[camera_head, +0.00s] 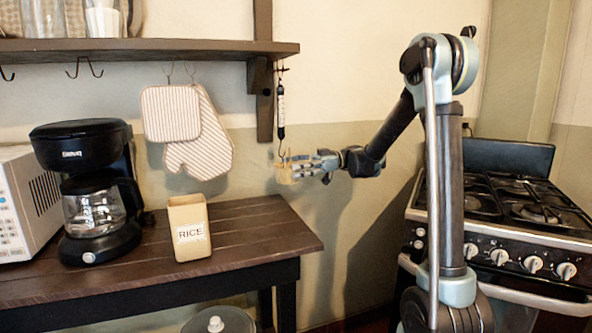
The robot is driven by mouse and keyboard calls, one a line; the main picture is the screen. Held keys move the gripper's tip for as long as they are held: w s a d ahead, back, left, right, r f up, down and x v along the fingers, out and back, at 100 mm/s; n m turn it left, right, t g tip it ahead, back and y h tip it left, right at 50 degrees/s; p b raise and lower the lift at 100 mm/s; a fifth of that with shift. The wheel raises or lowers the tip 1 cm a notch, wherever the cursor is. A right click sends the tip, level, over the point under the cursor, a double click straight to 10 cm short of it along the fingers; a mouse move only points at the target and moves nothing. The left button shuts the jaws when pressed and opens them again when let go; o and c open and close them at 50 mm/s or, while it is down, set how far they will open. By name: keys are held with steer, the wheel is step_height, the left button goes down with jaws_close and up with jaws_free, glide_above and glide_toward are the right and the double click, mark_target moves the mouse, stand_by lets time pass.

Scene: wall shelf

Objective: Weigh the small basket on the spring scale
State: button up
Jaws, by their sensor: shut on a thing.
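The spring scale (281,108) hangs upright from a hook under the right end of the wall shelf. It is thin and dark with a pale strip, and a hook (282,152) is at its lower end. The small basket (285,174) is light tan and sits right below that hook. My gripper (300,167) reaches in from the right and is shut on the basket. The fingers hide part of the basket. I cannot tell whether the scale's hook is through the basket's handle.
A brown table (265,222) stands below, with a RICE box (189,228), a black coffee maker (90,190) and a white microwave (28,205). A striped potholder (171,113) and oven mitt (203,145) hang left of the scale. A stove (515,215) stands at right.

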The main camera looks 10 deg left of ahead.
mark_target(277, 177)
steer(key=shift+s+a, duration=0.1)
steer(key=shift+a, duration=0.1)
stand_by(0.3)
steer(key=shift+s+a, duration=0.15)
steer(key=shift+a, duration=0.1)
steer(key=shift+s+a+f, duration=0.1)
steer(key=shift+f, duration=0.25)
steer(key=shift+a+f, duration=0.15)
steer(key=shift+f, duration=0.15)
steer(key=shift+s+f, duration=0.1)
steer(key=shift+f, duration=0.1)
stand_by(0.5)
steer(key=shift+a+f, duration=0.15)
steer(key=shift+f, duration=0.25)
stand_by(0.4)
